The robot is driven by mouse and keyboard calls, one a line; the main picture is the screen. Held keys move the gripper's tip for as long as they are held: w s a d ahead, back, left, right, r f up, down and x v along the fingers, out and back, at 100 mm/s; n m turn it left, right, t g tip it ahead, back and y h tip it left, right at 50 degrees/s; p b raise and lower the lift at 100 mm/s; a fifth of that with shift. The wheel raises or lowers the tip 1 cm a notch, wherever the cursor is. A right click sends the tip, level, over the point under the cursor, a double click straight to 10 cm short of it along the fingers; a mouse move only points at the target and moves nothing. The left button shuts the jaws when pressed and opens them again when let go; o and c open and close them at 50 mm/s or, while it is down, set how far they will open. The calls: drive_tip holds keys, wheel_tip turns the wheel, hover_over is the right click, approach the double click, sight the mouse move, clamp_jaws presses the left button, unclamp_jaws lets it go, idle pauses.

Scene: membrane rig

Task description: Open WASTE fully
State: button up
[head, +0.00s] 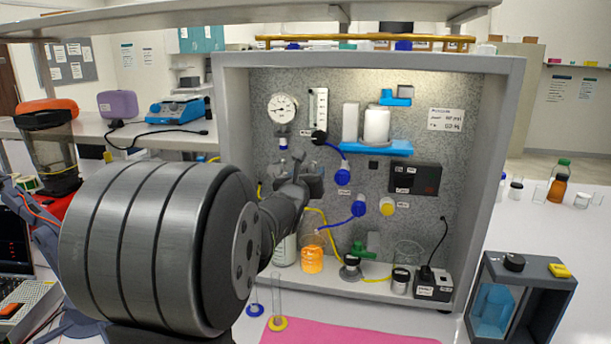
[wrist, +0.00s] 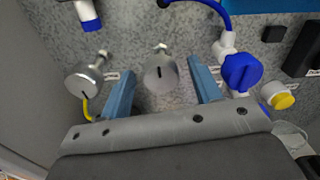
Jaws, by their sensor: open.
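My gripper (wrist: 160,68) is open in the wrist view, its two blue fingers apart. A round metal knob (wrist: 162,76) with a dark slot sits between the fingers, with a gap on each side. A similar metal knob (wrist: 86,78) is to the left, outside the left finger. I cannot read the labels, so I cannot tell which knob is WASTE. In the head view my gripper (head: 308,180) is close to the speckled panel (head: 290,135) and hides the metal knobs.
A blue valve knob (wrist: 241,73) is just right of the right finger, with a yellow-capped fitting (wrist: 282,99) beyond. In the head view, an orange-filled beaker (head: 312,260) stands below my gripper. A pressure gauge (head: 282,107) and blue shelf (head: 375,147) are above.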

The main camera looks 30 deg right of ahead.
drive_tip(key=c, duration=1)
